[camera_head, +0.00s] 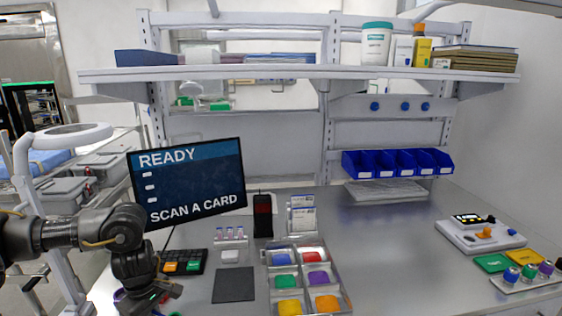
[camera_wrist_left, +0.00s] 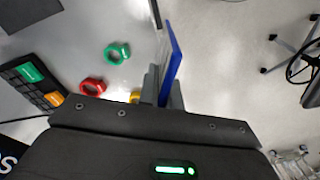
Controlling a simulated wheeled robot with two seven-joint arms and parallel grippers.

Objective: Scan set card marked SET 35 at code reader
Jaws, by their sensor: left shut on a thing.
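My left gripper (camera_head: 150,300) is low at the bottom left of the head view, over the front left of the bench. In the left wrist view it (camera_wrist_left: 163,92) is shut on a thin flat blue card (camera_wrist_left: 174,60), seen almost edge-on with a pale side; no marking is readable. The code reader, a black upright device with a red window (camera_head: 263,205), stands right of the screen, well apart from the gripper. The screen (camera_head: 188,182) reads "READY" and "SCAN A CARD". White printed cards (camera_head: 302,214) stand in a holder right of the reader. My right gripper is not in view.
A black keypad (camera_head: 184,262) and a dark mat (camera_head: 234,285) lie near the reader. A divided tray (camera_head: 304,263) holds coloured pieces. Green (camera_wrist_left: 117,53) and red (camera_wrist_left: 93,87) rings lie by the gripper. The bench's right middle (camera_head: 390,240) is clear.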

